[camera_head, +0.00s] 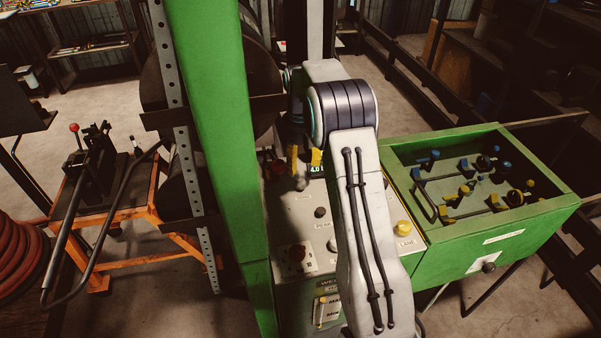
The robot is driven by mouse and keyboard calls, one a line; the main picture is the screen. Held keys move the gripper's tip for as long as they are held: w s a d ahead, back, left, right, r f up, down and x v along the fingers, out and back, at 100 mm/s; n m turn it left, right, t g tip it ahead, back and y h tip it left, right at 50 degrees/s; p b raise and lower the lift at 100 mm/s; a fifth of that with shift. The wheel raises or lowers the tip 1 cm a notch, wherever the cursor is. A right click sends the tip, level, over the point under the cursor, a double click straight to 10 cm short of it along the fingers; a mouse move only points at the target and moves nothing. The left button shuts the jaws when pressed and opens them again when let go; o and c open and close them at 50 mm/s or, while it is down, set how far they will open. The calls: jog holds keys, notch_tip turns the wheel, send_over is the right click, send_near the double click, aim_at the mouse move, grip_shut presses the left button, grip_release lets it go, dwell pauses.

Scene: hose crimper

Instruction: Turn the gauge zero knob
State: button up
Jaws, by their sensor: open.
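My gripper (304,162) hangs over the far part of the pale control panel (284,226), with two yellow fingers apart and nothing visible between them. A small grey knob (300,184) sits just below the fingers in the picture; I cannot tell whether they touch it. A lit digital display (316,171) shows beside it, partly hidden by my gripper. Another dark grey knob (320,212) sits nearer, above a label that seems to read PEAK. The labels are too small to tell which knob is the gauge zero knob. My arm hides the panel's middle right.
A green post (215,130) rises left of the panel. A green open-topped box (505,230) with blue and yellow fittings stands right. An orange cart (120,215) stands left.

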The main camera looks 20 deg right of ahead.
aim_at(301, 181)
jog(key=shift+r, duration=1.85)
jog(key=shift+f, duration=0.15)
jog(key=shift+c, duration=0.7)
jog(key=shift+m, duration=0.5)
jog(key=f+b, duration=0.3)
jog(key=f, duration=0.1)
jog(key=shift+s+f, duration=0.1)
jog(key=shift+s, duration=0.2)
jog(key=shift+c, duration=0.8)
jog(key=m, duration=0.4)
jog(key=shift+w, duration=0.1)
jog(key=m, duration=0.3)
jog(key=shift+w+f+m, duration=0.1)
jog(key=shift+w+m, duration=0.1)
jog(key=shift+m, duration=0.2)
jog(key=shift+f, duration=0.5)
jog(key=shift+f+p, duration=0.6)
jog(key=shift+f, duration=2.55)
